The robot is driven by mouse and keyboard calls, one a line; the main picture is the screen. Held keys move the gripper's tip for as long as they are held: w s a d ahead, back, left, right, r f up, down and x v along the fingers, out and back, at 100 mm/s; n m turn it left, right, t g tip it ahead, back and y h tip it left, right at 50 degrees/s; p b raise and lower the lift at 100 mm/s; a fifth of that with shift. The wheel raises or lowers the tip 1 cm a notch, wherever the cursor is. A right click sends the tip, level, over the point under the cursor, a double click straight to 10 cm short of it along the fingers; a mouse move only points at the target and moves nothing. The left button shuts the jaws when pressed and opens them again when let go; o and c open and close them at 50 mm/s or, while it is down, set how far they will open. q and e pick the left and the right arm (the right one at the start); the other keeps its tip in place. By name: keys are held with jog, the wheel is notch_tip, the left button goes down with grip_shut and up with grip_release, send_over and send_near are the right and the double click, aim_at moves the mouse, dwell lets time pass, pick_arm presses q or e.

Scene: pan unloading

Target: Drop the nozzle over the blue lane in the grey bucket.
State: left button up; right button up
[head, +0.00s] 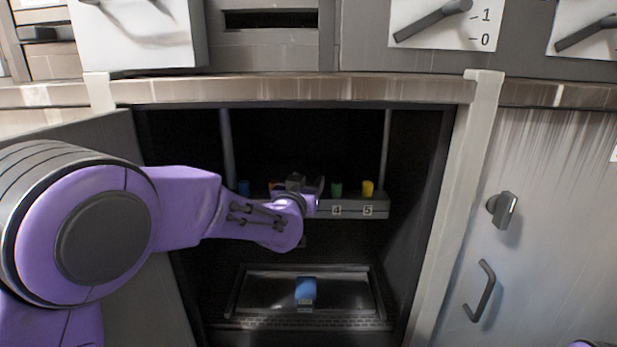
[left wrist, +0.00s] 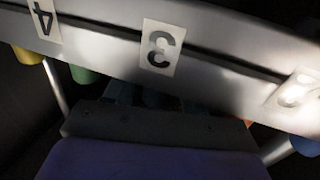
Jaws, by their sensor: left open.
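Inside the open cabinet is a grey numbered rail (head: 350,209), with coloured pieces along its top. They are a blue piece (head: 244,187), an orange piece (head: 273,187), a green piece (head: 337,189) and a yellow piece (head: 367,188). My open left gripper (head: 295,183) is at the rail between the orange and green pieces and hides that part. In the left wrist view the rail (left wrist: 215,65) runs across the top, near label 3. I cannot tell whether anything is between the fingers. No grey bucket is clearly recognisable. My right gripper is not in view.
A shallow dark tray (head: 240,304) lies low in the cabinet, with a blue block (head: 305,292) in it. The open door (head: 110,145) is on the left. The right frame post (head: 462,190) and a handle (head: 483,290) bound the opening.

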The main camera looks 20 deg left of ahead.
pick_arm(q)
jog(key=shift+d+r, duration=0.2)
jog(key=shift+r, duration=0.1)
jog(key=shift+w+f, duration=0.25)
jog(key=shift+w, duration=0.05)
jog(key=shift+c, duration=0.7)
grip_shut()
jog(key=c, duration=0.6)
grip_release()
grip_shut()
jog(key=shift+r, duration=0.1)
jog(key=shift+r+p, duration=0.6)
jog(key=shift+r, duration=0.05)
jog(key=shift+s+r+p, duration=0.15)
jog(key=shift+r+p, duration=1.35)
jog(key=shift+r, duration=0.45)
